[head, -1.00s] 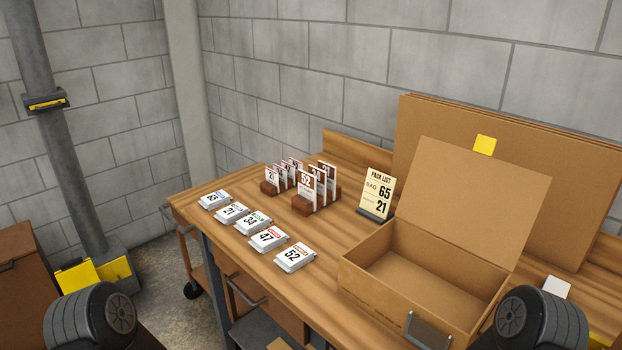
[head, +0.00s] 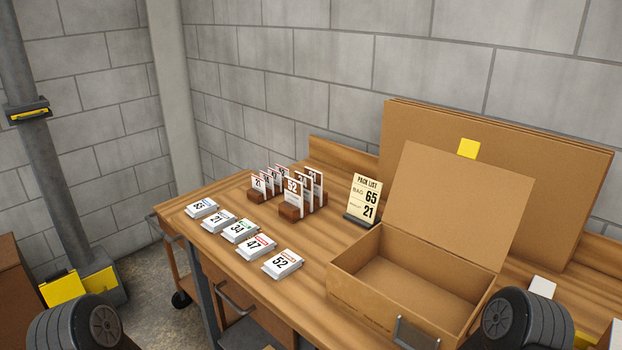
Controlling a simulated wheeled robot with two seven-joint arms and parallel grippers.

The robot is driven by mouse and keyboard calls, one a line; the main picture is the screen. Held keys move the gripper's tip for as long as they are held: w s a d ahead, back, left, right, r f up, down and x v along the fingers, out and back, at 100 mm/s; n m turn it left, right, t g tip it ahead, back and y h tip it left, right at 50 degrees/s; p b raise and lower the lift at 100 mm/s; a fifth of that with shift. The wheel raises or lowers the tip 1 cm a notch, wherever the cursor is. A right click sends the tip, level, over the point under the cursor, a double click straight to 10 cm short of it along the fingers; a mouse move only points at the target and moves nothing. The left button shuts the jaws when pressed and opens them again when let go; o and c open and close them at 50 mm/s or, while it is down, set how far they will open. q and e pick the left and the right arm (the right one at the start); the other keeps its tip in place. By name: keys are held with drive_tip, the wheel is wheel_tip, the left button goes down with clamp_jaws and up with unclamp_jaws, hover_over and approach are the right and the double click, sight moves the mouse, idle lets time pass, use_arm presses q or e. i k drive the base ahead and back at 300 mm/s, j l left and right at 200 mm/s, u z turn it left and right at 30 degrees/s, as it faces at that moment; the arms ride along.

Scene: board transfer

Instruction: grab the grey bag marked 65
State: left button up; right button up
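Several grey-white bags lie in a slanting row on the wooden table (head: 331,247). The others read 21 (head: 218,221), 34 (head: 240,231), 47 (head: 256,246) and 52 (head: 283,264), the last being nearest. A pack list card (head: 364,198) reads bag 65 and 21. Only dark rounded parts of my arms show at the bottom left and right corners. Neither gripper is in view.
An open, empty cardboard box (head: 350,298) stands right of the bags with its lid up. Wooden racks (head: 290,211) of numbered cards stand behind the row. Large cardboard sheets (head: 560,190) lean at the back wall. Bare tabletop lies between the bags and the box.

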sight(196, 210)
drive_tip(key=k, duration=0.5)
drive_tip(key=i+j+u, duration=0.1)
drive_tip(key=u, duration=0.5)
drive_tip(key=i+j+u, duration=0.15)
drive_tip(key=i+u, duration=0.2)
drive_tip(key=i, duration=0.3)
drive_tip(key=i+u, duration=0.4)
drive_tip(key=i, duration=0.3)
drive_tip(key=i+l, duration=0.1)
drive_tip(key=i, duration=0.3)
